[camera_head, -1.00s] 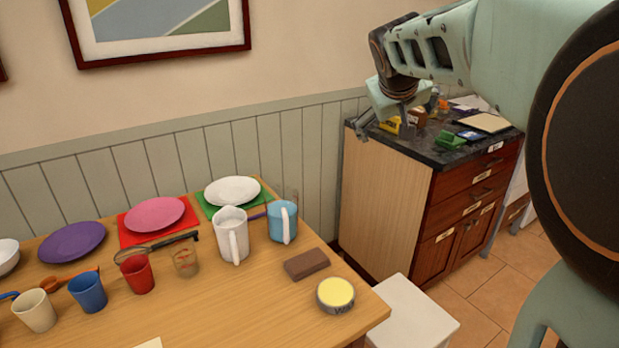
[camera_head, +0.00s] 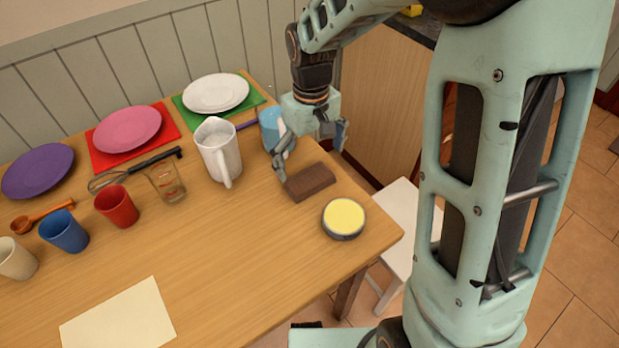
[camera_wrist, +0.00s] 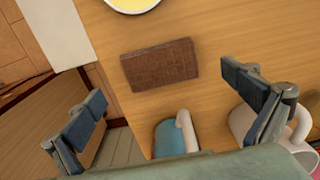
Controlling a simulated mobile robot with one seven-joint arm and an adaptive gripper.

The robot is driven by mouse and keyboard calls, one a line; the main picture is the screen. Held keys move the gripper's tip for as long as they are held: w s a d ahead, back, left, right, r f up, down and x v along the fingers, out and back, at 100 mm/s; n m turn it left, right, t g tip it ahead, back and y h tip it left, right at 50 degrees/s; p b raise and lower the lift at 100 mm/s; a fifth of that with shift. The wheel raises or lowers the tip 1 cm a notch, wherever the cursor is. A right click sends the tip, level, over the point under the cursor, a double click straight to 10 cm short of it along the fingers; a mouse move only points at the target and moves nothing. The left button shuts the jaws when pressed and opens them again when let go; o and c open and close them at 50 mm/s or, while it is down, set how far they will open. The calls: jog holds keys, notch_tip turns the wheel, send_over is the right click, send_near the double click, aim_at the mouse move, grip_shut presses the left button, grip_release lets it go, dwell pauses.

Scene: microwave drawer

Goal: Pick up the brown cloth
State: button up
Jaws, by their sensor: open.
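The brown cloth (camera_head: 310,182) is a folded, flat rectangular block lying on the wooden table near its right end. It also shows in the wrist view (camera_wrist: 160,64), lying between and beyond my fingertips. My gripper (camera_head: 312,160) hangs over the table's right end, just behind and above the cloth. In the wrist view my gripper (camera_wrist: 170,112) has its two fingers wide apart with nothing between them. The cloth appears apart from both fingers.
A yellow-topped round tin (camera_head: 344,217) stands in front of the cloth. A blue mug (camera_head: 270,128) is close behind my gripper, and a white pitcher (camera_head: 218,150) stands to the left. A white stool (camera_head: 398,222) is beyond the table's right edge.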

aim_at(310, 177)
jog(key=f, duration=0.4)
jog(key=f+b, duration=0.1)
jog(key=f, duration=0.1)
jog(key=shift+w+f, duration=0.2)
jog(key=shift+w, duration=0.15)
jog(key=shift+c, duration=0.3)
jog(key=c, duration=0.9)
jog(key=shift+a+r, duration=0.1)
jog(key=shift+r, duration=0.05)
jog(key=shift+r, duration=0.65)
jog(key=s+r, duration=0.1)
jog(key=r, duration=0.1)
jog(key=s+a+r+p, duration=0.1)
jog(key=r, duration=0.1)
jog(key=s+a+r, duration=0.1)
jog(key=s+r, duration=0.1)
jog(key=r, duration=0.1)
jog(key=shift+p, duration=0.3)
jog(key=shift+s+a+r+p, duration=0.1)
jog(key=shift+s+a+r, duration=0.65)
jog(key=shift+s, duration=0.7)
jog(key=shift+s+a+r+p, duration=0.1)
jog(key=shift+s+a+r, duration=0.6)
jog(key=shift+s, duration=0.7)
jog(key=shift+s+a+r+p, duration=0.1)
jog(key=shift+s+a+r, duration=0.6)
jog(key=shift+s, duration=0.75)
